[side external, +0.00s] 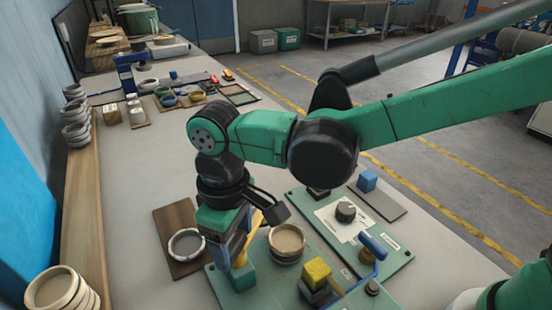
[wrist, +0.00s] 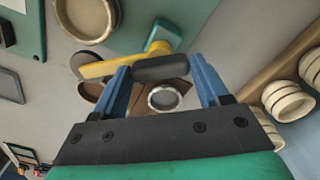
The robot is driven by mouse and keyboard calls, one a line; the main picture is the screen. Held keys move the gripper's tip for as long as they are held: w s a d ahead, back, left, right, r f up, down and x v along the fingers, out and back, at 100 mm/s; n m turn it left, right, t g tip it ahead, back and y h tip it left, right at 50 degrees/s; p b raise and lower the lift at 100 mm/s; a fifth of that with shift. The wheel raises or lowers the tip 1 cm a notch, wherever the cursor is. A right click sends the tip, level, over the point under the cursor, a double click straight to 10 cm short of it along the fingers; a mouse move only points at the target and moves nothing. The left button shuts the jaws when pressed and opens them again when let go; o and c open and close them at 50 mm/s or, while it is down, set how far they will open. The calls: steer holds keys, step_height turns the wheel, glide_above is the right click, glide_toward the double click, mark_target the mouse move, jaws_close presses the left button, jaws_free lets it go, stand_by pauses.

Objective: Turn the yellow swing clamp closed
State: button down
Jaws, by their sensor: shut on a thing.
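The yellow swing clamp (side external: 255,219) shows partly behind my gripper in the side view, by a green block (side external: 240,277) on the green base plate. In the wrist view its yellow arm (wrist: 103,68) runs left from near a green block (wrist: 165,31). A black grip (wrist: 160,69) lies between my blue fingers. My gripper (side external: 235,246), also in the wrist view (wrist: 161,72), is shut on this clamp handle. A round beige dish (side external: 287,238) sits right of the gripper; it also shows in the wrist view (wrist: 86,15). The finger contact is hidden in the side view.
A yellow block (side external: 317,271) and a blue-handled lever (side external: 373,245) stand right of the dish. A green panel with a black knob (side external: 346,211) lies behind. A ring-shaped dish (side external: 187,245) rests on a brown board to the left. Stacked bowls (side external: 62,290) stand front left.

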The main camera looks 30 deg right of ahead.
steer(key=m, duration=0.3)
steer(key=shift+m, duration=2.1)
jaws_free()
steer(key=shift+r, duration=2.85)
